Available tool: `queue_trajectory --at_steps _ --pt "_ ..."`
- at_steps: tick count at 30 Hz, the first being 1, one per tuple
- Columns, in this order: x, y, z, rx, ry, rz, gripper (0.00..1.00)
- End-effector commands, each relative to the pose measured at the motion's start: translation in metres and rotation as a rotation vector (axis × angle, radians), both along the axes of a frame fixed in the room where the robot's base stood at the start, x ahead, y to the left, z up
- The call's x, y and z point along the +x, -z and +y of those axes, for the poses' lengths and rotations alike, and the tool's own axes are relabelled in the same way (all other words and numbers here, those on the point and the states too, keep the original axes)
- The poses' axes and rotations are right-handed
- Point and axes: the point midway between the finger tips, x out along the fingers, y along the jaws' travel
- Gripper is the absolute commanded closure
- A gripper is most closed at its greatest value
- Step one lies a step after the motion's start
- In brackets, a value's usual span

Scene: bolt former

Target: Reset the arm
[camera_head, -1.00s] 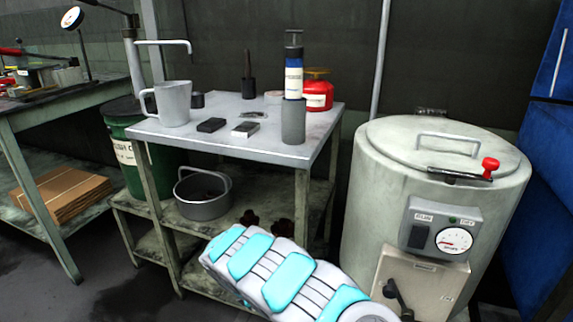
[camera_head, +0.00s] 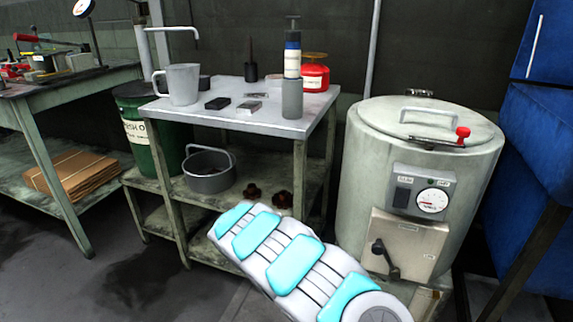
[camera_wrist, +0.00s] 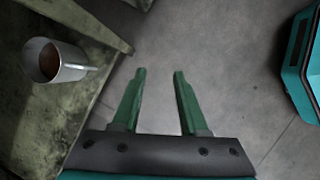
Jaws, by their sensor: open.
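My gripper (camera_wrist: 158,75) shows in the wrist view with its two green fingers apart and nothing between them. Bare grey floor (camera_wrist: 215,60) lies beneath and beyond the fingertips. In the head view my white and turquoise arm link (camera_head: 290,262) is in the lower middle, in front of the metal table (camera_head: 262,122). The gripper itself does not show in the head view.
A grey cup with dark contents (camera_wrist: 55,62) stands left of my gripper on a worn greenish surface. The table holds a jug (camera_head: 184,86), a grey cylinder (camera_head: 292,98) and a red can (camera_head: 315,76). A round metal vessel (camera_head: 360,150) stands right. Floor at lower left is clear.

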Motion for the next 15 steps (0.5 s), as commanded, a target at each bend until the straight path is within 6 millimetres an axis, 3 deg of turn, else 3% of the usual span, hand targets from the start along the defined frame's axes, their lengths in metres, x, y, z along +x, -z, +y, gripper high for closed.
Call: queue_trajectory --at_steps 8,15 --pt "0.003 -0.055 -0.051 -0.022 0.175 -0.066 0.57" --pt "-0.019 -0.132 -0.119 -0.027 0.447 -0.151 0.57"
